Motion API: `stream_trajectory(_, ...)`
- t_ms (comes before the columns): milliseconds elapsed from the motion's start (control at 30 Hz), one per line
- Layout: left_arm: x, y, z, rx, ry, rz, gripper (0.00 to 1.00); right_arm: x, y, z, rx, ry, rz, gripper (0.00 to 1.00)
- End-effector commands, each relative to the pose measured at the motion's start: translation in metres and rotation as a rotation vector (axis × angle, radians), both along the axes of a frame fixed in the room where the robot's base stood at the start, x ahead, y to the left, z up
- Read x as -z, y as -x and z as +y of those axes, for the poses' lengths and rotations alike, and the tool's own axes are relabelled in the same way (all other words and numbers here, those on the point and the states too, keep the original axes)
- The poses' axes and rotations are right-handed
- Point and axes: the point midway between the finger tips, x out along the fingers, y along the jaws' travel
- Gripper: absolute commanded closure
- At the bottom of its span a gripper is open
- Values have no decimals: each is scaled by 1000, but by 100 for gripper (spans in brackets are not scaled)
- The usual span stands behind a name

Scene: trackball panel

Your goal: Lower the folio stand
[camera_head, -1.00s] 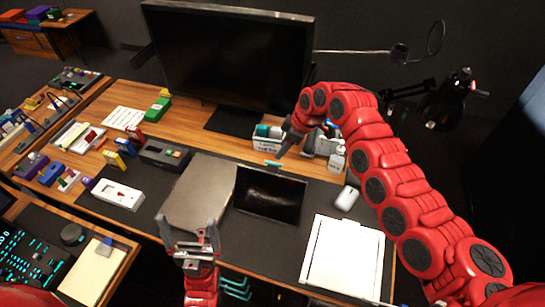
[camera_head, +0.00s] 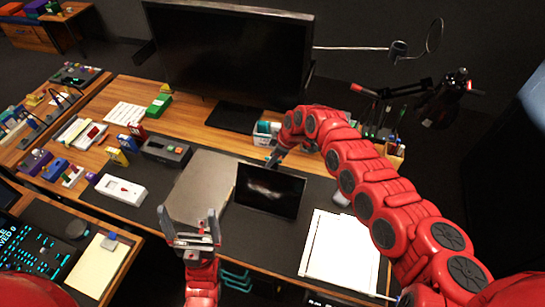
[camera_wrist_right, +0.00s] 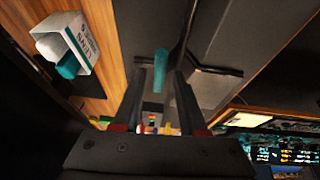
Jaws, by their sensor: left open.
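A dark tablet-like panel (camera_head: 270,190), which I take to be the folio stand, sits on the dark desk mat right of a flat grey sheet; its exact tilt is hard to tell. My right gripper (camera_head: 272,160) is at the panel's back edge. In the right wrist view, the right gripper (camera_wrist_right: 161,78) is open, with a teal tab (camera_wrist_right: 160,62) showing between its fingers; I cannot tell whether they touch it. The dark panel edge (camera_wrist_right: 215,72) lies to their right. My left gripper (camera_head: 190,228) is open and empty above the desk's front edge.
A white box (camera_head: 264,137) stands behind the right gripper and also shows in the right wrist view (camera_wrist_right: 72,42). The monitor (camera_head: 230,55) is behind. A white pad (camera_head: 338,252) lies right of the panel. The grey sheet (camera_head: 200,188) lies left.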

Motion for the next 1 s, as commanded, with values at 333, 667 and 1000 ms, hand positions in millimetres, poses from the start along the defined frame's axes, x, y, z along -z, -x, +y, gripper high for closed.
stream_trajectory(333, 0, 0, 0, 0, 0, 0, 0, 0, 0, 0, 0, 0, 0, 100)
stream_trajectory(667, 0, 0, 0, 0, 0, 0, 0, 0, 0, 0, 0, 1, -1, 100)
stream_trajectory(1000, 0, 0, 0, 0, 0, 0, 0, 0, 0, -1, 0, 1, -1, 100)
